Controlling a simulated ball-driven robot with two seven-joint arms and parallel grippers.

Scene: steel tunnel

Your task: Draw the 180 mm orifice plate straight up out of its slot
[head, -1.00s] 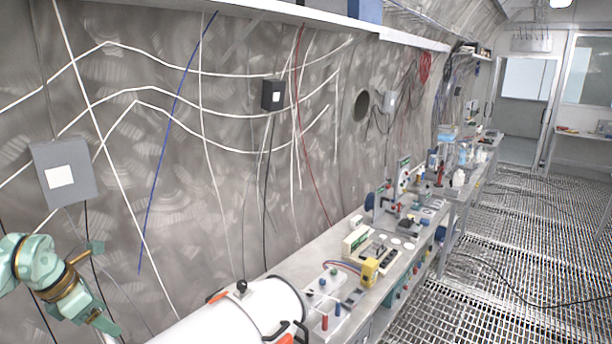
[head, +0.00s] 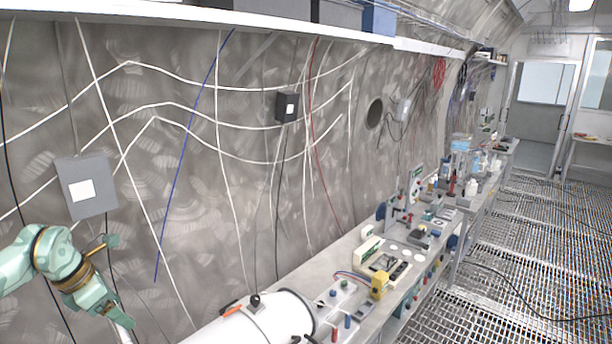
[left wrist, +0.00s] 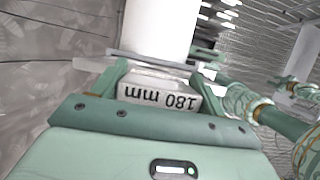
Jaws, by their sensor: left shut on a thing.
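My left gripper (head: 120,316) is low at the left in the head view. In the left wrist view its two fingers (left wrist: 158,82) are shut on a pale tab of the 180 mm orifice plate (left wrist: 160,97), whose "180 mm" label reads upside down. In the head view a small white piece shows just below the gripper. The slot is hidden, so I cannot tell whether the plate is still inside it. Green arm parts show at the right of the wrist view; the right gripper's jaws are not clear.
A white cylinder (head: 250,327) lies on the bench (head: 318,270); it also shows beyond my fingers in the wrist view (left wrist: 158,28). A grey box (head: 88,187) and cables are on the wall behind my left arm. Grated floor (head: 500,285) lies to the right.

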